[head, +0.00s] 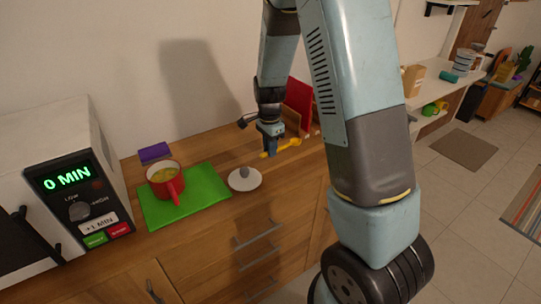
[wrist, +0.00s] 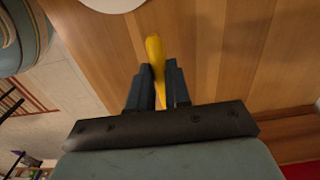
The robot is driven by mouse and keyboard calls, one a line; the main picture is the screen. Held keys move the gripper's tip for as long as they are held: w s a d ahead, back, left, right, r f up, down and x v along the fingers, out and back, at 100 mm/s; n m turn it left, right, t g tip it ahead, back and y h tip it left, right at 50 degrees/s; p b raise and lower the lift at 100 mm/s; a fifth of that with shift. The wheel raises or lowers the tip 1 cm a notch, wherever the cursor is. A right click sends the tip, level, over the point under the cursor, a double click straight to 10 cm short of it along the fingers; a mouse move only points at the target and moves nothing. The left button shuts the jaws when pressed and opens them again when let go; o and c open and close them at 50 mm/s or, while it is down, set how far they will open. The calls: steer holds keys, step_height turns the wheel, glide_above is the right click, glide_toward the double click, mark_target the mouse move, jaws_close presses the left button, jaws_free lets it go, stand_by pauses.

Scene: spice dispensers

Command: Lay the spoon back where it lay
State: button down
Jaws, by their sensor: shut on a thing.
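The yellow spoon (head: 287,145) is in my gripper (head: 268,146) at the right part of the wooden counter in the head view. In the wrist view, the spoon (wrist: 155,55) passes between the two dark fingers of my gripper (wrist: 157,85), which are shut on it. The spoon is low over the counter (wrist: 215,50); I cannot tell whether it touches the wood. Part of the spoon is hidden by the fingers.
A white lid (head: 245,179) with a grey knob lies left of my gripper. A red pot (head: 166,182) stands on a green mat (head: 212,187). A purple block (head: 154,152) lies behind. A microwave (head: 75,180) stands at left. Red and brown boards (head: 299,97) stand behind my gripper.

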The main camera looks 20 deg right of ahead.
steer(key=shift+w+d+f, duration=0.1)
steer(key=shift+w+f, duration=0.15)
steer(key=shift+f, duration=1.55)
steer(key=c, duration=1.1)
jaws_free()
steer(key=shift+f, duration=0.1)
